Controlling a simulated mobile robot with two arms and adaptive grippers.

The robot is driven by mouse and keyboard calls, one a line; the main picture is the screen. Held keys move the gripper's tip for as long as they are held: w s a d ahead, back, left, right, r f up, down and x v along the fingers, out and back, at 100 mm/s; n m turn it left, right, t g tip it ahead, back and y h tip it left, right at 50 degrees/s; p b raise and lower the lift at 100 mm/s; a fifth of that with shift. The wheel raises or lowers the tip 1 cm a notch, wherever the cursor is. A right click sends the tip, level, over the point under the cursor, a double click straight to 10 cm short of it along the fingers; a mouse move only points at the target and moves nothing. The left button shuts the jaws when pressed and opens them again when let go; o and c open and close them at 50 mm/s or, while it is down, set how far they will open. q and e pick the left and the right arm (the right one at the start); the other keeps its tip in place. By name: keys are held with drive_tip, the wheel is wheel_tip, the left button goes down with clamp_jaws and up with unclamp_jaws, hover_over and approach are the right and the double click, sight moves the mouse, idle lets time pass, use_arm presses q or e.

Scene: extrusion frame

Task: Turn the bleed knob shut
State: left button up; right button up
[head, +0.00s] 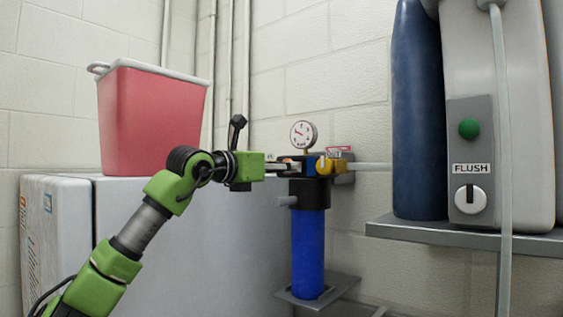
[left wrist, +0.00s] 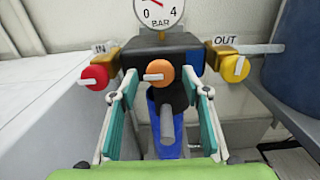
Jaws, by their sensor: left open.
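The orange knob (left wrist: 159,75), likely the bleed knob, sits at the centre of the dark filter head (left wrist: 185,50) in the left wrist view. Its white pointer bar lies roughly horizontal, pointing left. My left gripper (left wrist: 161,92) is open, with one finger on each side below and around the orange knob; contact cannot be told. In the head view my left gripper (head: 293,167) reaches the filter head from the left and partly hides it. A grey spout (left wrist: 167,125) points toward me below the knob. My right gripper is not in view.
A red knob (left wrist: 95,77) marked IN is close left, and a yellow knob (left wrist: 235,68) marked OUT close right. A gauge (head: 303,134) stands above, a blue filter bowl (head: 308,255) hangs below. A red bin (head: 150,120) stands on the grey cabinet; a flush unit (head: 495,120) is right.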

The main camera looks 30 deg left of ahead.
use_arm(q)
drive_tip(key=shift+w, duration=0.15)
drive_tip(key=c, duration=1.1)
drive_tip(key=shift+o, duration=0.2)
